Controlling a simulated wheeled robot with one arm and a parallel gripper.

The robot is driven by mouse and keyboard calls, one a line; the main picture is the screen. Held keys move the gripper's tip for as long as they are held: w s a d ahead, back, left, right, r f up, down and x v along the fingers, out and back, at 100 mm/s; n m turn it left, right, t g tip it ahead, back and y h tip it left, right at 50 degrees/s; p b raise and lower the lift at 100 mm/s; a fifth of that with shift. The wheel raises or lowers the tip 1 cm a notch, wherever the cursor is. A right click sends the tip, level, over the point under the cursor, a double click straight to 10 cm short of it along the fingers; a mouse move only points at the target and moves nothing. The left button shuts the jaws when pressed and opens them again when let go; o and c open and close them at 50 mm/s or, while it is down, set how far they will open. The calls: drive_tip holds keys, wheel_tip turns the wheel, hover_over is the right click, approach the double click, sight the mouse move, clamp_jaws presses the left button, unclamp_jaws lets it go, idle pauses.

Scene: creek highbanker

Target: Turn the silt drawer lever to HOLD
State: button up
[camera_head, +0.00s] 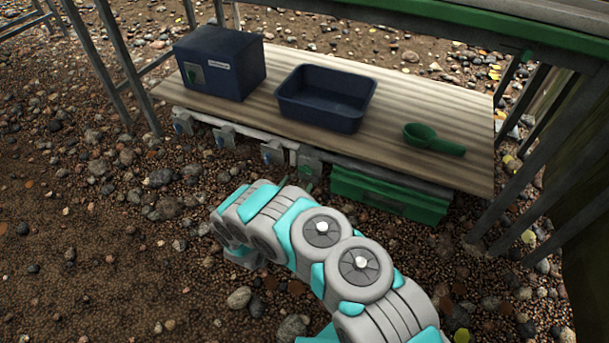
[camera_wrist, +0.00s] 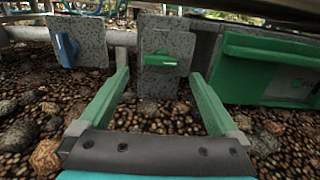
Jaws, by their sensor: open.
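A green lever (camera_wrist: 160,59) sits roughly horizontal on a speckled grey plate (camera_wrist: 166,82) in the middle of the wrist view. Any label or HOLD mark on it is unreadable. A green drawer (camera_wrist: 268,72) is just right of it; it also shows under the bench in the head view (camera_head: 390,196). My gripper (camera_wrist: 159,73) is open and empty, its two green fingers pointing at the plate, one to each side of the lever. Contact with the lever cannot be made out. In the head view my arm hides most of the gripper.
A blue lever (camera_wrist: 67,48) on its own grey plate is to the left. Several such plates line the front of the wooden bench (camera_head: 400,115). On it are a blue box (camera_head: 222,65), a blue tray (camera_head: 322,112) and a green scoop (camera_head: 430,139). Pebbly ground lies in front.

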sight(304, 172)
drive_tip(key=x, duration=0.6)
drive_tip(key=shift+b, duration=0.4)
drive_tip(key=c, duration=1.4)
